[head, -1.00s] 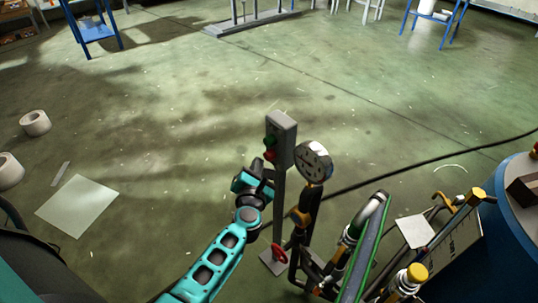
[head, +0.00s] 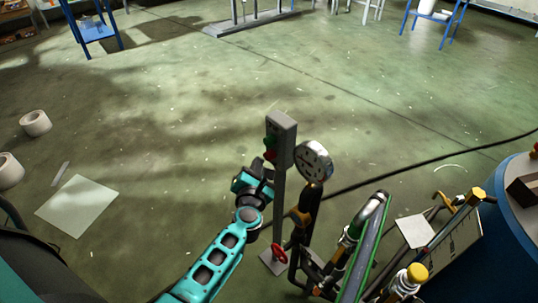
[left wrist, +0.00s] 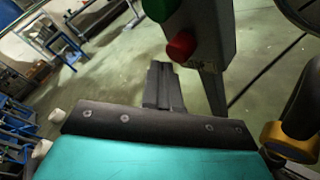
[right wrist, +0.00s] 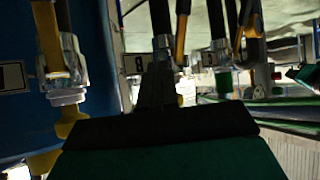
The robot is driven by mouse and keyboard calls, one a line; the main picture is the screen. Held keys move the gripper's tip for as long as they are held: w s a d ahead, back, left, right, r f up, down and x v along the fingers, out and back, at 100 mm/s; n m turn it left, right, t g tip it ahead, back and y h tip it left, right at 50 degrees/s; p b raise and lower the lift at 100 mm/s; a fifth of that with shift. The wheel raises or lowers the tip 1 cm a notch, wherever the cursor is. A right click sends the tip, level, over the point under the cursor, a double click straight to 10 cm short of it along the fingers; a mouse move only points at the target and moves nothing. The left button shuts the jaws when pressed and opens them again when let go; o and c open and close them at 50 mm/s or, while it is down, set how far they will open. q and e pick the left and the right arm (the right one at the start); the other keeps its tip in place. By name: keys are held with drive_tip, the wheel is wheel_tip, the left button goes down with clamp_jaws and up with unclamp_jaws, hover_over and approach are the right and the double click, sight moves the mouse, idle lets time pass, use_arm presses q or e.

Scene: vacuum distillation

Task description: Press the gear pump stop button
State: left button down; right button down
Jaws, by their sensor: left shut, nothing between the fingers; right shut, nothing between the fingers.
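The grey button box (head: 283,137) stands on a thin grey post, with a green button and a red button (head: 270,154) on its left face. In the left wrist view the green button (left wrist: 158,8) is at the top edge and the red button (left wrist: 181,46) is just below it. My left gripper (head: 265,170) is shut and empty, close below the red button. In the left wrist view its fingertips (left wrist: 162,72) lie below and left of the red button, with no clear contact. My right gripper (right wrist: 157,80) is shut and empty among pipes in the right wrist view.
A round pressure gauge (head: 314,161) stands right beside the box. A red valve handwheel (head: 279,252) sits low by the post. Pipes and a blue drum (head: 516,225) crowd the right. The floor to the left is mostly open, with a pale sheet (head: 77,205) and rolls.

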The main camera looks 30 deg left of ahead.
idle(0.4)
use_arm(q)
drive_tip(key=shift+w+d, duration=0.2)
drive_tip(key=shift+w, duration=0.2)
drive_tip(key=shift+w+d+r, duration=0.15)
drive_tip(key=shift+w+d, duration=0.05)
drive_tip(key=shift+w, duration=0.2)
idle(0.6)
drive_tip(key=shift+s+a, duration=0.1)
drive_tip(key=shift+s, duration=0.65)
